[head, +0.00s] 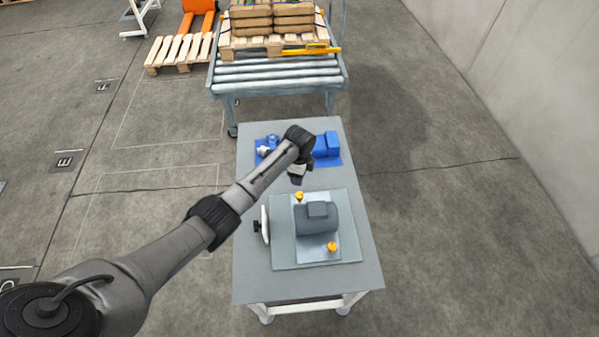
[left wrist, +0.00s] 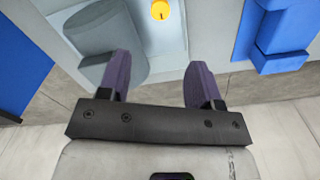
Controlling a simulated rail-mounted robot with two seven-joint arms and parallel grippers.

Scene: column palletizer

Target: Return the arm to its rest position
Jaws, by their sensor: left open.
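My left arm comes in from the lower left in the head view and reaches over the grey table (head: 255,285). My left gripper (head: 297,180) hangs above the table, between the blue parts and the grey motor (head: 318,218). In the left wrist view its two purple fingers (left wrist: 158,78) stand apart with nothing between them. The motor (left wrist: 92,35) and a yellow knob (left wrist: 160,10) show beyond the fingers there. My right gripper is in neither view.
A blue block (head: 326,143) stands on the table's far part. A roller conveyor (head: 275,82) with a loaded pallet is behind. Open floor lies on both sides.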

